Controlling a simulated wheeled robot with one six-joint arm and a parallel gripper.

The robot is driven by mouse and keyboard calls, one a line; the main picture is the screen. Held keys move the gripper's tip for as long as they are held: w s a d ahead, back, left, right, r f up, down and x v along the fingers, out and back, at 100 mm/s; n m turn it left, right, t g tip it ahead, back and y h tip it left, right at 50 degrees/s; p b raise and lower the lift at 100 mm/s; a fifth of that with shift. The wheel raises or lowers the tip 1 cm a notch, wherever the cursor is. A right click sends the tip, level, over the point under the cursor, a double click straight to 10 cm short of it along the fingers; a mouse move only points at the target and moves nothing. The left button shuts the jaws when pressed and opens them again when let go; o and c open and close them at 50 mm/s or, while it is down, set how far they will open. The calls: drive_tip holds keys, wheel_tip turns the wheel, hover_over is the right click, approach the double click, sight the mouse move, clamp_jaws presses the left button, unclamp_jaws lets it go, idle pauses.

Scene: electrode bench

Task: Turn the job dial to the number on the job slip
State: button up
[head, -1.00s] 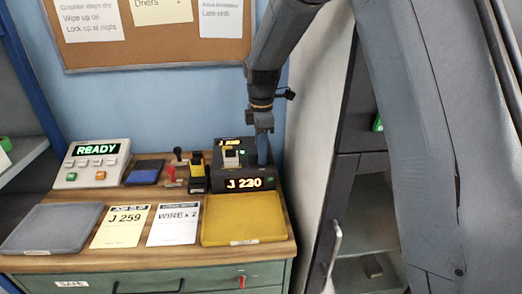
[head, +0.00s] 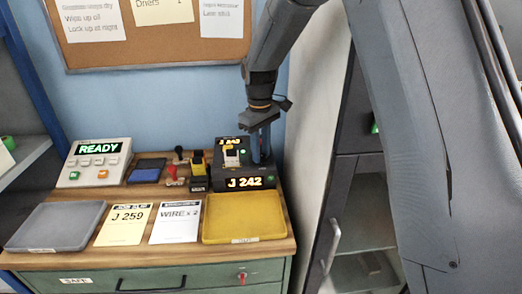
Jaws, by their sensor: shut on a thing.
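The job slip (head: 126,224) is a pale yellow card lying on the wooden bench top, and it reads J 259. The black dial unit (head: 218,180) stands at the back right of the bench. Its lit orange front display (head: 245,183) reads J 242. My gripper (head: 260,152) points down over the right side of this unit, its fingers shut on the job dial. The dial itself is hidden by the fingers.
A grey tray (head: 52,226) lies left of the slip, and a white WIRE x 2 card (head: 176,222) and a yellow tray (head: 245,219) lie to its right. A READY panel (head: 95,162), a blue pad (head: 146,171) and stamps (head: 174,172) stand behind. A pale wall edge rises close right of the bench.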

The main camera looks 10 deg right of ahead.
drive_tip(key=shift+m, duration=1.2)
drive_tip(key=o, duration=1)
drive_tip(key=shift+o, duration=0.2)
wheel_tip(320, 180, up, 6)
drive_tip(key=shift+a+r+b, duration=0.1)
drive_tip(key=shift+r+b, duration=0.15)
drive_tip(key=shift+b, duration=0.7)
drive_tip(key=shift+r, duration=0.7)
drive_tip(key=shift+s, duration=0.15)
